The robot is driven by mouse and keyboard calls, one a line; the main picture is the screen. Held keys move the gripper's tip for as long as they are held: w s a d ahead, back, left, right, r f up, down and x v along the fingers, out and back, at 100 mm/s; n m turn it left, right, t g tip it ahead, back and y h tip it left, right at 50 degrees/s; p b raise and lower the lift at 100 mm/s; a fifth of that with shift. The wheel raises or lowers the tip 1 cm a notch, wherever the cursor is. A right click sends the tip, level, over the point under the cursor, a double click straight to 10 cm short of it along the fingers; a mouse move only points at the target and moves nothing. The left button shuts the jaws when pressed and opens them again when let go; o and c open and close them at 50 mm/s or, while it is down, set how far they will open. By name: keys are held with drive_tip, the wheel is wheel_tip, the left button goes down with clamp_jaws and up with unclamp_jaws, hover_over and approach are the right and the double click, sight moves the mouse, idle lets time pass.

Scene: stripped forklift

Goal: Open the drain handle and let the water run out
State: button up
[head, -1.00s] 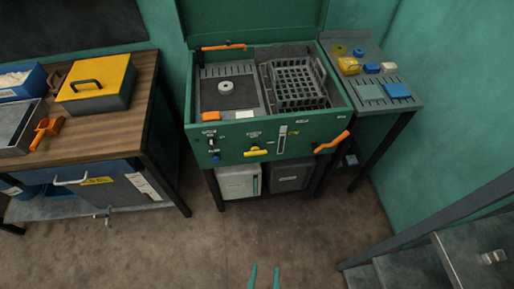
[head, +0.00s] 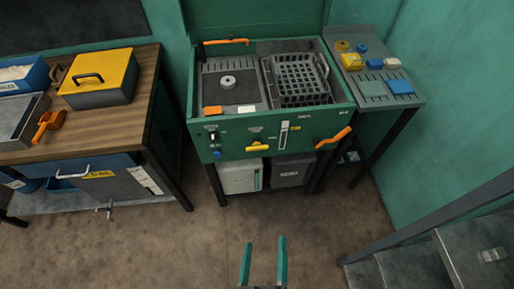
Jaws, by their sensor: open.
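The green machine (head: 210,145) stands against the back wall with its lid raised. A yellow handle (head: 257,147) sits low in the middle of its front panel. An orange lever (head: 333,138) slants up to the right at the panel's right end. I cannot tell from the picture which of these is the drain handle. No running water is visible. My gripper (head: 265,244) shows two green fingers at the bottom of the head view, open and empty, in front of the machine and apart from it.
A grey bin (head: 240,178) and a dark bin (head: 291,172) stand under the machine. A wooden bench (head: 95,128) is at left, with a tap (head: 107,208) below it. A side table (head: 374,85) and steps (head: 410,258) are at right. The floor (head: 215,235) between is clear.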

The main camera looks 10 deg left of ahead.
drive_tip(key=w+a+f+n+y, duration=0.1)
drive_tip(key=w+f+n, duration=0.2)
drive_tip(key=w+n, duration=0.45)
drive_tip(key=w+a+f+n+y, duration=0.2)
drive_tip(key=w+n, duration=0.4)
drive_tip(key=n, duration=0.2)
drive_tip(key=n+y, duration=0.1)
drive_tip(key=n, duration=1.4)
approach(258, 149)
drive_tip(key=shift+t, duration=0.3)
drive_tip(key=x, duration=1)
drive_tip(key=shift+w+a+f, duration=0.25)
drive_tip(key=shift+w+f, duration=0.05)
drive_tip(key=c, duration=1.1)
